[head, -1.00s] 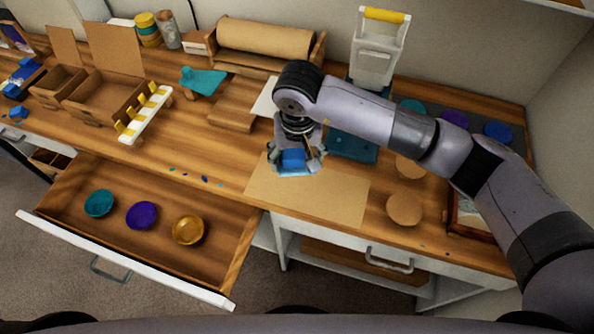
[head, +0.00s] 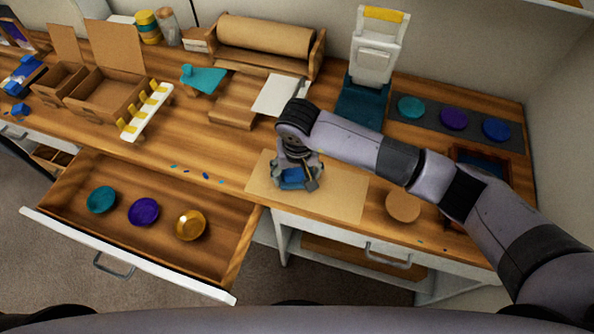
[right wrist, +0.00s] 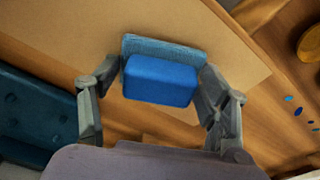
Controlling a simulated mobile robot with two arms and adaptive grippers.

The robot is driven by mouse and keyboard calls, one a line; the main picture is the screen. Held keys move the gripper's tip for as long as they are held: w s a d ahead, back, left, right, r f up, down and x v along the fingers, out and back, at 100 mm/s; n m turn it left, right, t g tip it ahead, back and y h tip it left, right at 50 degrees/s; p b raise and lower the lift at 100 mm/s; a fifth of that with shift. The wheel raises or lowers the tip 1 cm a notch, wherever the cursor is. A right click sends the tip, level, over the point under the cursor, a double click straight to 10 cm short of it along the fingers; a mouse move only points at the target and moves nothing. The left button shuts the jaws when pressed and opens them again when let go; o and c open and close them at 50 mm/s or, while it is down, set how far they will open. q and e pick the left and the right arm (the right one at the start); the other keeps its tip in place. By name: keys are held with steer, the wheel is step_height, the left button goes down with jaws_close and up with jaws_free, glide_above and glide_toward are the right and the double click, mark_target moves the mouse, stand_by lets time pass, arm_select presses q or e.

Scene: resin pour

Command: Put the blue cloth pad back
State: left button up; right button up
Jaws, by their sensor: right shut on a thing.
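The blue cloth pad (head: 290,181) is in my right gripper (head: 297,176), over the left part of the tan sheet (head: 340,199) on the bench. In the right wrist view the pad (right wrist: 160,79) shows a bright blue block with a lighter, fuzzy blue layer along its far side. The fingers of my right gripper (right wrist: 158,88) are shut on it from both sides. The tan sheet (right wrist: 235,50) lies beneath it; I cannot tell whether pad and sheet touch. My left gripper is not in view.
An open drawer (head: 245,250) with teal, purple and gold dishes is at front left. A teal-and-white press (head: 362,106) stands behind the sheet. A dark strip (head: 475,123) with coloured discs and a round tan disc (head: 403,205) are at right. Small blue chips lie near the drawer.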

mark_target(297, 175)
steer(key=o, duration=1.3)
steer(key=shift+r+p, duration=0.25)
steer(key=shift+p, duration=0.1)
steer(key=r+b, duration=0.1)
steer(key=r, duration=0.2)
steer(key=s+r+b, duration=0.1)
steer(key=r, duration=0.3)
steer(key=r+b, duration=0.1)
steer(key=r, duration=0.2)
steer(key=shift+s+r, duration=0.15)
steer(key=shift+r, duration=0.1)
steer(key=shift+s+d+r, duration=0.1)
steer(key=shift+r, duration=0.45)
